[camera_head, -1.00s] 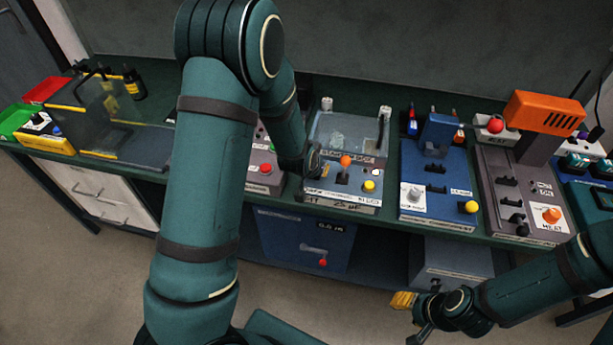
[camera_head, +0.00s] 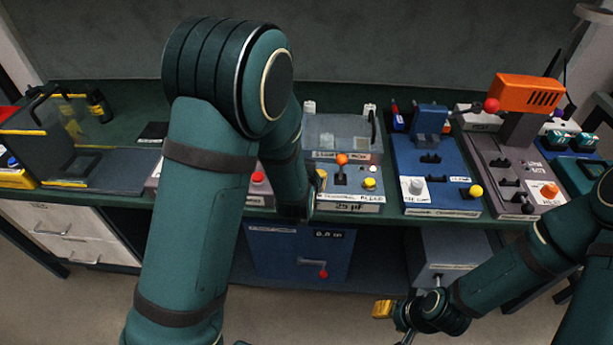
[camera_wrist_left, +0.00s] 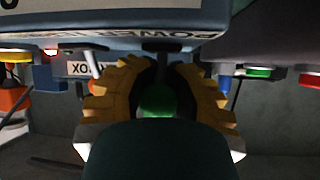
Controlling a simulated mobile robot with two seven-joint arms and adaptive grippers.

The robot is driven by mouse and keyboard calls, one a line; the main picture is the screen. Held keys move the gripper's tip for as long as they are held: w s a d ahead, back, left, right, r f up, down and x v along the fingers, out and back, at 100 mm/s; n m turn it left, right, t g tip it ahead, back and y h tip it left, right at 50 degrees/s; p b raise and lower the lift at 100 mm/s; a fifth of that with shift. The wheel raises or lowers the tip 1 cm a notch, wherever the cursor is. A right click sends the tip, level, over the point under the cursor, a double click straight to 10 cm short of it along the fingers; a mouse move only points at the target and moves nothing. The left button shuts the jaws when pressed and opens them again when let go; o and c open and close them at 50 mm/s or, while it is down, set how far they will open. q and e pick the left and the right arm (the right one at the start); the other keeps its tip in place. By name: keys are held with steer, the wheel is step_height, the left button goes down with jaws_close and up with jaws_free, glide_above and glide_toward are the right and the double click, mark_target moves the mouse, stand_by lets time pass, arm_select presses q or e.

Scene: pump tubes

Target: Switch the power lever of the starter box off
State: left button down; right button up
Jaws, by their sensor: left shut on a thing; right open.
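The starter box (camera_head: 342,131) stands on the bench in the head view, with a clear cover, an orange-topped stick, a yellow knob and a white front label. My left gripper is at the box's left front edge, mostly hidden behind my left arm in the head view. In the left wrist view its ridged yellow fingers (camera_wrist_left: 160,85) are shut around the dark power lever (camera_wrist_left: 168,58), beside the "POWER" label. A green round thing shows between the fingers. The lever's exact position is hard to tell. My right gripper (camera_head: 396,314) is open and empty, low in front of the bench.
A blue device (camera_head: 432,180) and a grey device with an orange head (camera_head: 527,93) stand to the right. A blue cabinet (camera_head: 300,252) is below. The floor in front is clear.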

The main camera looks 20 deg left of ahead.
stand_by(0.4)
arm_select(q)
steer(key=c, duration=0.7)
jaws_free()
steer(key=shift+s+r, duration=0.15)
steer(key=shift+s, duration=0.1)
steer(key=shift+w, duration=0.1)
steer(key=v, duration=0.7)
steer(key=shift+s+d, duration=0.1)
steer(key=shift+s, duration=0.15)
